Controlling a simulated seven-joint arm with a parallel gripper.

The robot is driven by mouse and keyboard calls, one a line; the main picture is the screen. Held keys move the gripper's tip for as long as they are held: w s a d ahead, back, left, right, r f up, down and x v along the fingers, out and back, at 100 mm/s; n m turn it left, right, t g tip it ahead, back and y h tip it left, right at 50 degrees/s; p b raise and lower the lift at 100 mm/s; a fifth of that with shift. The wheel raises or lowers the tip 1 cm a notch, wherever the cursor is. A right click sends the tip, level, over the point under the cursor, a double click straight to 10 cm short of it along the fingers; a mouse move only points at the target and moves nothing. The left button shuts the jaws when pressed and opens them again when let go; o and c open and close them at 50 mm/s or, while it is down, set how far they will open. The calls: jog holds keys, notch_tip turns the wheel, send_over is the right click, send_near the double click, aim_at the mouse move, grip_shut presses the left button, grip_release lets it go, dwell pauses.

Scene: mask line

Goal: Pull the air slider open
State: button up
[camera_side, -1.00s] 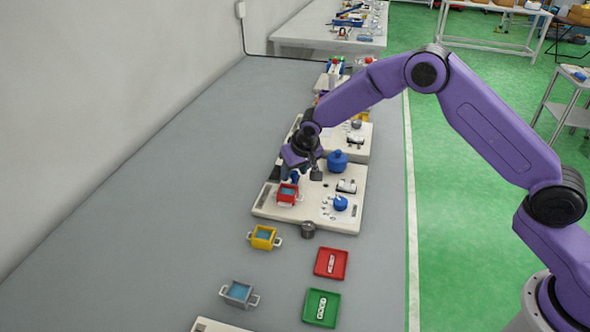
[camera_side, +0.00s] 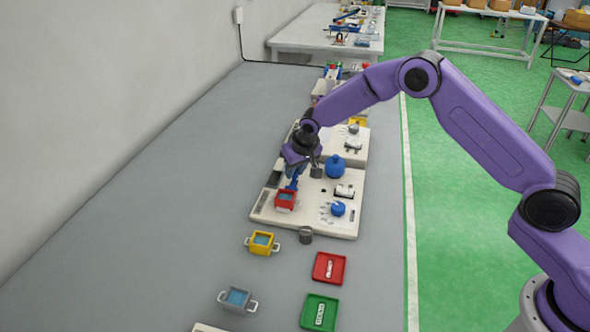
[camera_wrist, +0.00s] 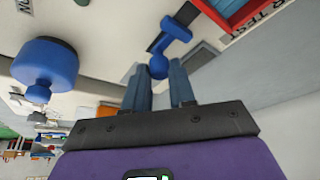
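A blue slider handle (camera_side: 293,182) with a crossbar stands on the white board (camera_side: 342,229), just behind the red pot (camera_side: 286,201). In the wrist view the blue handle (camera_wrist: 176,37) shows at a dark slot, with its rounded end (camera_wrist: 158,67) between and just beyond my fingertips. My gripper (camera_wrist: 159,82) is open, its two fingers apart with a gap between them. I cannot tell whether either finger touches the handle. In the side view my gripper (camera_side: 297,168) hangs over the board's left part, and its fingertips are hard to make out.
A blue dome (camera_side: 335,167), a grey cup (camera_side: 316,172) and a blue knob (camera_side: 338,209) stand right of my gripper. A yellow pot (camera_side: 261,242), a grey pot (camera_side: 237,299), a red tray (camera_side: 329,268) and a green tray (camera_side: 319,312) lie nearer. The table's left side is clear.

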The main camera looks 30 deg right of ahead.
jog(key=o, duration=0.3)
jog(key=shift+w+d, duration=0.15)
jog(key=shift+d, duration=0.15)
jog(key=shift+o, duration=0.2)
jog(key=shift+a, duration=0.1)
jog(key=shift+r, duration=0.1)
jog(key=v, duration=1.7)
jog(key=shift+s, duration=0.2)
jog(key=s+r+n+g, duration=0.2)
jog(key=s+n, duration=0.5)
jog(key=s, duration=1.5)
jog(key=s+d+f+n+g, duration=0.1)
jog(key=s+d, duration=0.3)
jog(key=s, duration=0.5)
jog(key=s+d+f+n+g, duration=0.1)
jog(key=s+d+n, duration=0.3)
jog(key=s, duration=0.6)
jog(key=shift+s+d+f+n, duration=0.2)
jog(key=shift+s+d+n, duration=0.05)
jog(key=shift+d+n, duration=0.1)
